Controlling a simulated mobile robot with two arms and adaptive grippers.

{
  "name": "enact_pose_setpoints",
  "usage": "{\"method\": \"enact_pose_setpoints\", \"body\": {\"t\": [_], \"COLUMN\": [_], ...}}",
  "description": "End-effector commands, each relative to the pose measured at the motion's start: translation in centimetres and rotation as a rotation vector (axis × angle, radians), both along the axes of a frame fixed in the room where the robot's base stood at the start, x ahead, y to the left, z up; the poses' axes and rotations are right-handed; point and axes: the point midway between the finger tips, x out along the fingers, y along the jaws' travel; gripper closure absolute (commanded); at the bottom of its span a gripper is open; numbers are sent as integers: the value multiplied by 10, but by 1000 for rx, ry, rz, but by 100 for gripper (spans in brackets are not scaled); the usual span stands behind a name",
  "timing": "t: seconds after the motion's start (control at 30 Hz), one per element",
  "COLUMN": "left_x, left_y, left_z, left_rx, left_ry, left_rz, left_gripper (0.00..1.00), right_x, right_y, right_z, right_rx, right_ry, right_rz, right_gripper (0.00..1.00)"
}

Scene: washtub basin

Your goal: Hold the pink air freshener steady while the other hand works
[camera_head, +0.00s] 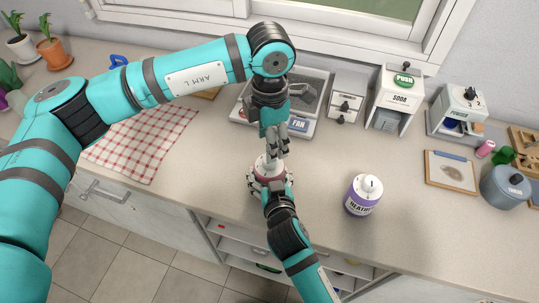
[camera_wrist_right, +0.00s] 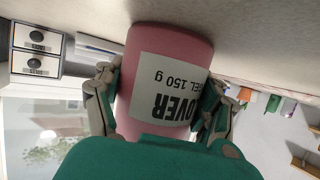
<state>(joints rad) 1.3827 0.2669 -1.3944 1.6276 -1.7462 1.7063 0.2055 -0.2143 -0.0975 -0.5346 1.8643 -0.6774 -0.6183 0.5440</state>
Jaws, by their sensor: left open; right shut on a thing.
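The pink air freshener (camera_head: 267,168) stands near the front edge of the counter, its white top showing in the head view. In the right wrist view it is a pink can (camera_wrist_right: 172,48) with a white label reading "OVER" and "GEL 150 g". My right gripper (camera_head: 269,184) is shut on it, with a finger on each side of the can; it also shows in the right wrist view (camera_wrist_right: 160,105). My left gripper (camera_head: 277,150) is open, pointing down just above and behind the white top. I cannot tell whether its fingertips touch the top.
A purple and white jar (camera_head: 362,195) stands to the right. A clipboard (camera_head: 451,172) and a blue-grey pot (camera_head: 505,187) are further right. A checked cloth (camera_head: 140,143) lies left.

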Motion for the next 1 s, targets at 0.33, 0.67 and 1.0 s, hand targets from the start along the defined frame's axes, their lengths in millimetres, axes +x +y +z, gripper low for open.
{"method": "enact_pose_setpoints", "body": {"t": [0.33, 0.67, 1.0], "left_x": [0, 0, 0], "left_y": [0, 0, 0], "left_z": [-55, -63, -63], "left_rx": [-1, 0, -1], "left_ry": [0, -1, 0], "left_rz": [-1, -2, -1], "left_gripper": [45, 45, 79], "right_x": [0, 0, 0], "right_y": [0, 0, 0], "right_z": [-1, -1, -1], "right_rx": [1, 1, 1], "right_ry": [2, 2, 2], "right_rz": [1, 1, 1], "right_gripper": [71, 71, 71]}}
